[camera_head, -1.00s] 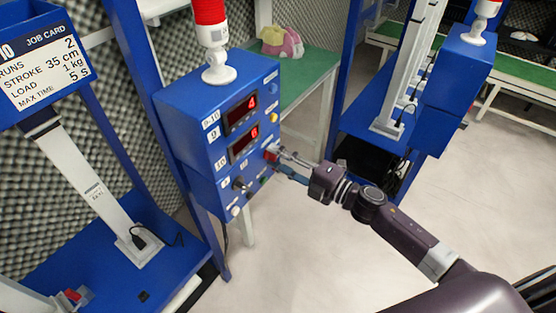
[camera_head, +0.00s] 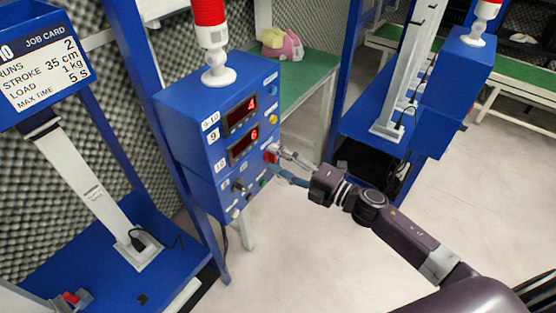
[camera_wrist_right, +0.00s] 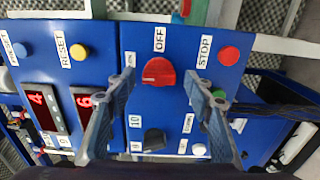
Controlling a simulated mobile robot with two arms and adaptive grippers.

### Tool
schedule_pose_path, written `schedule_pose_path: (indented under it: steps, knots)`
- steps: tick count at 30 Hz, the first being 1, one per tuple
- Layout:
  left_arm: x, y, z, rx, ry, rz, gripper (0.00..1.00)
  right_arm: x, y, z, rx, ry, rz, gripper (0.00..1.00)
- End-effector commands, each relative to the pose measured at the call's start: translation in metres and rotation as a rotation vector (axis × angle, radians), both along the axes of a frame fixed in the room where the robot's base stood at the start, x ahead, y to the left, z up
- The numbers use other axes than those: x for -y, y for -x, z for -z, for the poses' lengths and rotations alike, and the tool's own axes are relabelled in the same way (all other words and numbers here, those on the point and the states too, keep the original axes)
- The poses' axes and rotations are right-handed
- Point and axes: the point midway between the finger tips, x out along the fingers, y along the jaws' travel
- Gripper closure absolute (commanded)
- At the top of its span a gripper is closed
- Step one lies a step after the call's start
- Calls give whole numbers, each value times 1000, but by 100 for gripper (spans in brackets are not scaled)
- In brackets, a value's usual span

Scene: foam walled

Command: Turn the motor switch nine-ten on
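The motor switch is a red knob (camera_wrist_right: 158,72) on the blue control box (camera_head: 213,100); it also shows small in the head view (camera_head: 270,157). In the wrist view, an OFF label lies above it and a partly hidden label to its left. A small pale mark shows on the knob's lower left. My right gripper (camera_head: 280,163) is open at the front of the box. In the wrist view its fingers (camera_wrist_right: 160,80) stand on both sides of the knob with visible gaps. My left gripper is not in view.
Near the knob are a red STOP button (camera_wrist_right: 229,56), a green button (camera_wrist_right: 219,91), a black knob (camera_wrist_right: 154,139) and a yellow RESET button (camera_wrist_right: 79,53). Red displays (camera_head: 243,141) read 4 and 6. A red beacon (camera_head: 211,35) tops the box. Open floor lies right.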

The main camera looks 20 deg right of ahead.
Motion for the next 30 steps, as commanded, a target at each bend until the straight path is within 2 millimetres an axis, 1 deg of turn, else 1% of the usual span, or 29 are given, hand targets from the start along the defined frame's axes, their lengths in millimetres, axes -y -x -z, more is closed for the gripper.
schedule_pose_path:
  steps: [5,8,11,21,27,30]
  knots:
    - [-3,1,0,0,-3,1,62,1,0,-1,0,-1,0,52]
    - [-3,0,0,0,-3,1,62,4,5,0,-1,-2,1,52]
    - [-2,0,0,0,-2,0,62,11,15,1,-2,-1,0,52]
    - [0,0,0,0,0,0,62,50,65,1,-4,0,1,52]
    - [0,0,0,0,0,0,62,67,86,0,-1,0,0,52]
    - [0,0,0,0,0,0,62,72,91,0,-1,-1,1,52]
